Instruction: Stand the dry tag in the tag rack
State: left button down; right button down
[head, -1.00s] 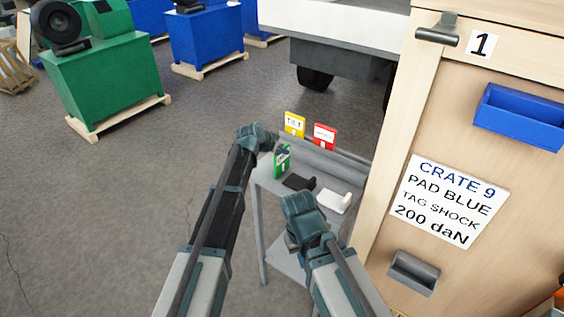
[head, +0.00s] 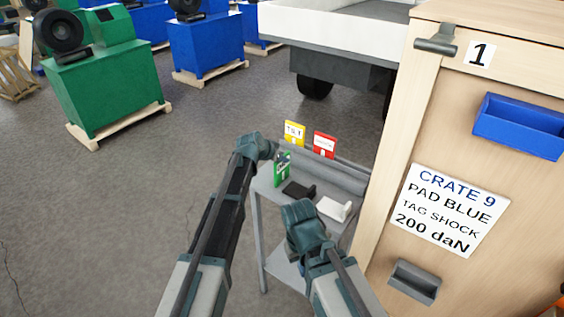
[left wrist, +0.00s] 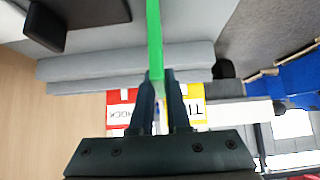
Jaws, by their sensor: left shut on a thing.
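My left gripper (head: 278,155) is shut on a green tag (head: 282,172), held upright above the left part of a grey cart. In the left wrist view the green tag (left wrist: 154,40) shows edge-on between the fingers (left wrist: 158,85). Its label is too small to read. The tag rack (head: 335,170) appears to be the grey rail along the cart's back. A yellow tag (head: 294,133) reading TILT and a red tag (head: 324,145) reading SHOCK stand at it. My right gripper (head: 300,212) is low in front of the cart; its fingers are hidden.
A black block-like item (head: 298,191) and a white one (head: 334,209) lie on the cart top, right of the green tag. A tall wooden crate (head: 400,130) with a sign stands close at the right. A white-sided vehicle (head: 340,45) is behind.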

pick_arm(q)
jog(key=shift+r+p, duration=1.35)
jog(key=shift+r, duration=0.05)
jog(key=shift+r+p, duration=0.5)
jog(key=s, duration=1.6)
jog(key=shift+r+p, duration=0.45)
